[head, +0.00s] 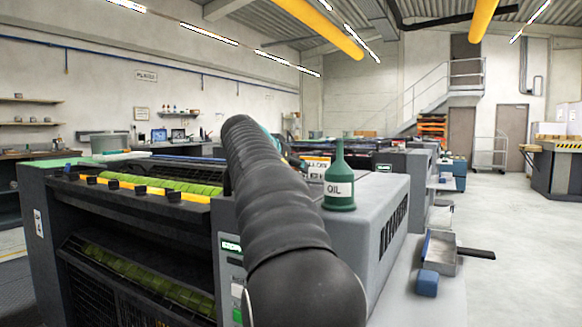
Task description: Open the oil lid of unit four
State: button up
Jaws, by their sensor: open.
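My arm, in a black ribbed sleeve, crosses the middle of the head view and reaches away over a grey press unit (375,200). My gripper cannot be made out; the arm covers the area at its far end. A green oil bottle (339,190) with a narrow spout and a white OIL label stands upright on the unit's grey top, right of my arm. No oil lid can be made out, and no unit number is readable.
Green rollers (150,187) with a yellow bar lie open at the left. A grey tray (440,252) and a blue block (427,283) are at the unit's right side. More units stand behind. The floor (530,240) at the right is clear.

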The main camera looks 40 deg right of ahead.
grip_shut()
jog(key=shift+a, duration=0.1)
jog(key=shift+s+d+n+t, duration=0.1)
jog(key=shift+d+n+t, duration=0.15)
jog(key=shift+n+t, duration=0.2)
jog(key=shift+d+n+t+y, duration=0.2)
jog(key=shift+n+t+y, duration=0.2)
jog(key=shift+n+t, duration=0.25)
jog(key=shift+d+n+t+y, duration=0.15)
jog(key=shift+n+t+y, duration=0.25)
jog(key=shift+n+t, duration=0.15)
jog(key=shift+w+d+n+t+y, duration=0.15)
jog(key=shift+n+t+y, duration=0.4)
jog(key=shift+n+y, duration=0.15)
jog(key=shift+w+d+n+t+y, duration=0.1)
jog(key=shift+d+n+t+y, duration=0.1)
jog(key=shift+n+t+y, duration=0.4)
jog(key=shift+w+d+n+t+y, duration=0.15)
jog(key=shift+n+t+y, duration=0.4)
jog(key=shift+n, duration=0.2)
jog(key=shift+n+y, duration=0.3)
jog(key=shift+y, duration=0.05)
